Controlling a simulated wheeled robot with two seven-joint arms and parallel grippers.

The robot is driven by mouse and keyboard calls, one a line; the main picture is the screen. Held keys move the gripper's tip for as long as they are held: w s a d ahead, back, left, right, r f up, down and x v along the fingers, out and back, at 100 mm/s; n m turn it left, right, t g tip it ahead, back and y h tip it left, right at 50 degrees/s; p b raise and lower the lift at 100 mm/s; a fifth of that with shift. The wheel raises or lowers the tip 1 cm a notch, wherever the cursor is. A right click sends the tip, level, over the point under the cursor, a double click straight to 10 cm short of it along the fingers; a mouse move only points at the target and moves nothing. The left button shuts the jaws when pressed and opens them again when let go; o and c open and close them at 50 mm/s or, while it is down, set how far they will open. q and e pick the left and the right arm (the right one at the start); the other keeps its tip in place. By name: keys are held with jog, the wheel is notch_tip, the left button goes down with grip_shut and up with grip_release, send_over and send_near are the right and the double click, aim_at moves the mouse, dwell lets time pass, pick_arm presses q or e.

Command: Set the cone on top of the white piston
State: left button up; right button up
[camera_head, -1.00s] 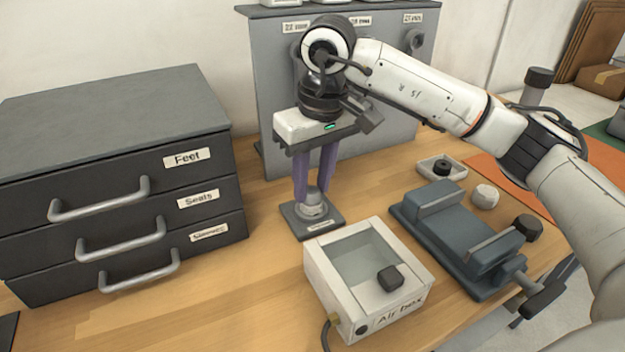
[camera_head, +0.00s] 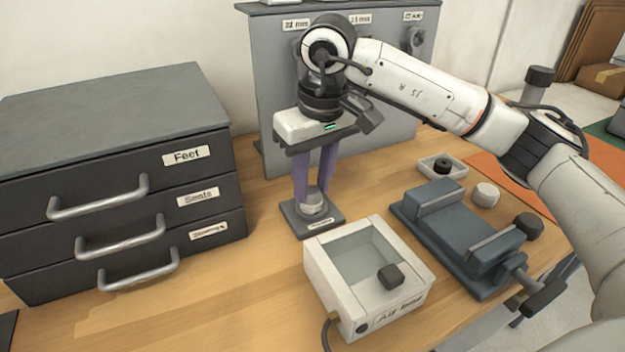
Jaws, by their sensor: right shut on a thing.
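My right gripper (camera_head: 313,190) points straight down, its two purple fingers around a small light grey rounded piece (camera_head: 314,203). This piece is on or just above a dark square base plate (camera_head: 300,226) with a small label. The fingers cover part of the piece, so I cannot tell whether it is the cone, the piston or both stacked. A small whitish faceted piece (camera_head: 486,195) stands on the table at the right, behind the vise; I cannot tell whether it is the white piston. My left gripper is not in view.
An open-topped box (camera_head: 318,262) with a black knob (camera_head: 390,276) stands in front of the base plate. Right of it are a blue-grey vise (camera_head: 440,230) and a small tray (camera_head: 428,168) with a black ring. A drawer cabinet (camera_head: 120,150) fills the left; a grey panel (camera_head: 265,100) rises behind.

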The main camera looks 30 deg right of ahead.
jog(key=o, duration=1.6)
jog(key=shift+r, duration=0.1)
jog(key=shift+r+p, duration=2.55)
jog(key=shift+r, duration=0.9)
